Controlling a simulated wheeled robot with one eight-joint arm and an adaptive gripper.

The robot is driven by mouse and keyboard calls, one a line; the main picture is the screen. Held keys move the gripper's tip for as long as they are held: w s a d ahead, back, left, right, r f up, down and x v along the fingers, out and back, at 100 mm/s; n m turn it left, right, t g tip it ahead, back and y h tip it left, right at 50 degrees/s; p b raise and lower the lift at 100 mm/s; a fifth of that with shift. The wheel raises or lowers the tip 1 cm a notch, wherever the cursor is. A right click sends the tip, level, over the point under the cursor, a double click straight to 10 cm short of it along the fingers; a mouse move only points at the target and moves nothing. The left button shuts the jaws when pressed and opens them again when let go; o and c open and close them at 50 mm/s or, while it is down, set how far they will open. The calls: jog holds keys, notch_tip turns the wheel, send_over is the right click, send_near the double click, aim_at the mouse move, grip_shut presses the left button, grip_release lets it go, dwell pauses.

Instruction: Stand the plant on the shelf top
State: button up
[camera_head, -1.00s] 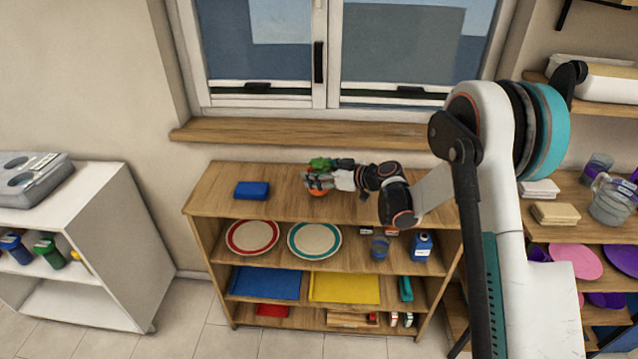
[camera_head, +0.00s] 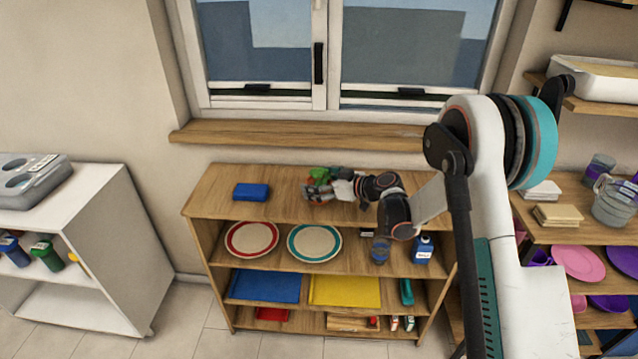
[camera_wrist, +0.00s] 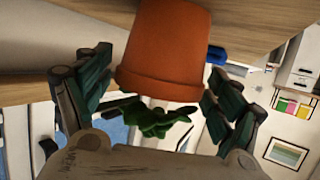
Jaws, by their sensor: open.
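The plant is an orange-brown pot (camera_wrist: 165,45) with green leaves (camera_wrist: 152,120). In the wrist view, the picture is inverted, so the leaves hang below the pot's rim; the pot's base is cut off at the top edge. In the head view, the leaves (camera_head: 319,174) show at the shelf top, but my gripper hides most of the pot. My gripper (camera_head: 314,188) is open, with its fingers spread on either side of the pot. Gaps show between the fingers and the pot in the wrist view. The wooden shelf top (camera_head: 220,200) lies under my gripper.
A blue box (camera_head: 251,191) lies on the shelf top to the left of my gripper. Plates (camera_head: 251,238) and a blue bottle (camera_head: 423,248) stand on the tier below. The window sill (camera_head: 290,133) runs behind. The front left of the shelf top is clear.

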jog(key=shift+r, duration=0.1)
jog(key=shift+d+r, duration=0.1)
jog(key=shift+r, duration=0.05)
jog(key=p+v, duration=0.4)
jog(key=v, duration=0.8)
jog(key=s+d+r+m+g+h, duration=0.1)
jog(key=s+d+r+m+h, duration=0.15)
jog(key=s+r, duration=0.5)
jog(key=s+d+r+m+h, duration=0.1)
jog(key=s+r+m+h, duration=0.2)
jog(key=s+r, duration=0.4)
jog(key=s+d+m+h, duration=0.2)
jog(key=s+d, duration=0.3)
jog(key=s, duration=0.6)
jog(key=s+d+m+h, duration=0.3)
jog(key=s+d+h, duration=0.1)
jog(key=s, duration=0.8)
jog(key=shift+d+b, duration=0.3)
jog(key=shift+d, duration=0.3)
